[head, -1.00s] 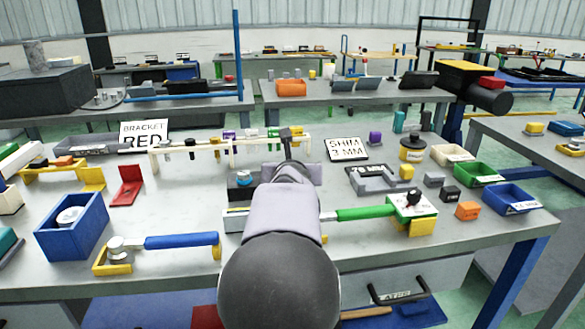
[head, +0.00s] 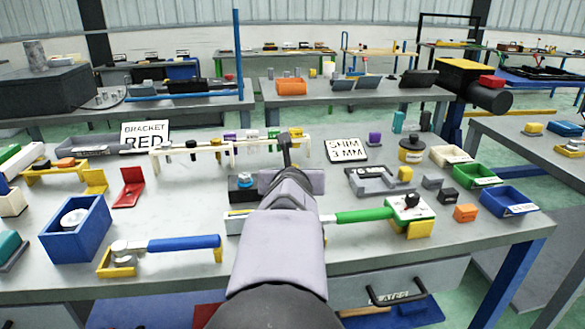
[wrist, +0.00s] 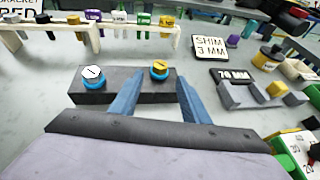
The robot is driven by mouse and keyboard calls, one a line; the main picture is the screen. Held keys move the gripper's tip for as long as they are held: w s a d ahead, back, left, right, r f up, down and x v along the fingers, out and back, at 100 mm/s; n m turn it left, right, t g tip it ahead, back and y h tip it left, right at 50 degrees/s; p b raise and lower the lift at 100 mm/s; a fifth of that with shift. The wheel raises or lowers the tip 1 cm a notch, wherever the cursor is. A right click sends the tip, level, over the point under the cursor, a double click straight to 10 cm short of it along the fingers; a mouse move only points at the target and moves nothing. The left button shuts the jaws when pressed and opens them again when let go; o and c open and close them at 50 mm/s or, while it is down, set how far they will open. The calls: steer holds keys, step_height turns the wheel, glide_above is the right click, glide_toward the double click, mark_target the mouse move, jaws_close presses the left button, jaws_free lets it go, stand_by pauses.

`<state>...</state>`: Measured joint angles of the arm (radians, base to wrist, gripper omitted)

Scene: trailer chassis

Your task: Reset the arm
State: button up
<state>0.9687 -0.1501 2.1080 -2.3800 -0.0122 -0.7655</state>
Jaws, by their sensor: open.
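My gripper (wrist: 158,80) is open and empty in the wrist view, with its two blue-grey fingers spread apart. Past the fingertips is a dark block (wrist: 118,88) with two round knobs, one white-topped (wrist: 93,77) and one yellow-topped (wrist: 159,71). The fingers overlap the block in the picture; I see nothing gripped. In the head view my arm reaches over the middle of the bench, and my own wrist hides part of the dark block (head: 240,194). The finger gap cannot be made out there.
A white rack (head: 215,147) with several coloured pieces stands behind the block. The SHIM 3 MM sign (head: 346,150) and a grey fixture (head: 378,183) are to the right. A green-handled tool (head: 365,215) lies right of my arm; a blue box (head: 75,245) stands at left.

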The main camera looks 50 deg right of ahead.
steer(key=shift+s+a+r, duration=0.15)
steer(key=shift+s+a, duration=0.15)
steer(key=shift+a, duration=0.1)
